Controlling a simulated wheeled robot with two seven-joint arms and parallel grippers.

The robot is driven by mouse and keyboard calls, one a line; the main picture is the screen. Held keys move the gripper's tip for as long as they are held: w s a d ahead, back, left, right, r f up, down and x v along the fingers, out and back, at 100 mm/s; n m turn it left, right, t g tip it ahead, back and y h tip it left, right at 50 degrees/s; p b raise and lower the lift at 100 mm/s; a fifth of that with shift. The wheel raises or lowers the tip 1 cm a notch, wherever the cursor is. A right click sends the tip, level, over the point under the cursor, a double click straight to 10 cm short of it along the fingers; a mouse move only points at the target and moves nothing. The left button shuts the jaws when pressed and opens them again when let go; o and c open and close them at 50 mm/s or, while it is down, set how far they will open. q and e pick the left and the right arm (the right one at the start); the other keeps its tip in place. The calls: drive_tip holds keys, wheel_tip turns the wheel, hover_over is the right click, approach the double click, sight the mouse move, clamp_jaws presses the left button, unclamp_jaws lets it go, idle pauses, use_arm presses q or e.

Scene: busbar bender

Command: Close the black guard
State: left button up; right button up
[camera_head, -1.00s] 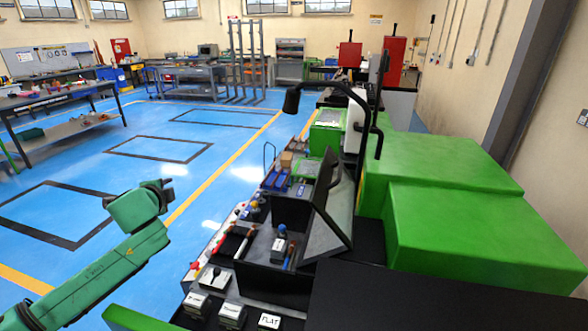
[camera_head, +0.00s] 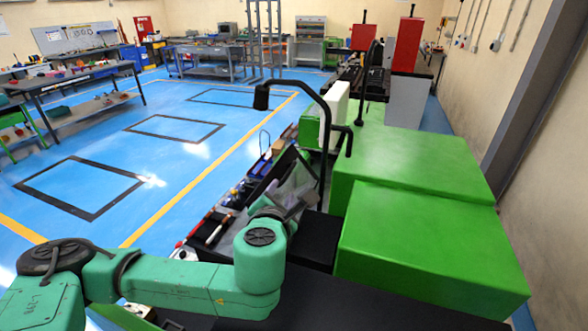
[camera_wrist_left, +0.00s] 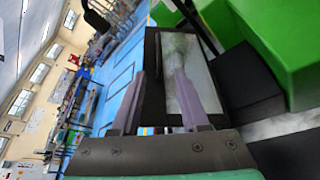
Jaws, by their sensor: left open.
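The black guard (camera_head: 301,178) is a dark-framed, see-through panel. It stands tilted up at the bender, beside the tall black bent tube. My left gripper (camera_head: 287,205) is at the guard's near lower side, partly hidden by my wrist. In the left wrist view my left gripper (camera_wrist_left: 160,74) is open with its two fingers apart. The guard's black frame (camera_wrist_left: 153,64) shows between the fingers, and the right finger overlaps the clear pane. I cannot tell whether either finger touches it. My right gripper is not in view.
Large green machine covers (camera_head: 430,245) stand to the right of the guard. A black bent tube (camera_head: 322,125) rises behind it. A narrow bench with tools (camera_head: 212,228) runs along its left side, partly behind my arm. The blue floor (camera_head: 150,180) further left is open.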

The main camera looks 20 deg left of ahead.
sight(287, 176)
use_arm(q)
drive_tip(key=p+x, duration=0.3)
drive_tip(key=x, duration=0.9)
drive_tip(key=shift+w+a, duration=0.1)
drive_tip(key=shift+a, duration=0.05)
drive_tip(key=shift+w+f, duration=0.15)
drive_tip(key=shift+w, duration=0.1)
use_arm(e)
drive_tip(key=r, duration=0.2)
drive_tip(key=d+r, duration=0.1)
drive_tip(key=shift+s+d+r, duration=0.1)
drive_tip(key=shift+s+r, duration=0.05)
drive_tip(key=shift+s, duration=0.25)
use_arm(q)
drive_tip(key=shift+s, duration=0.1)
clamp_jaws()
drive_tip(key=shift+a, duration=0.1)
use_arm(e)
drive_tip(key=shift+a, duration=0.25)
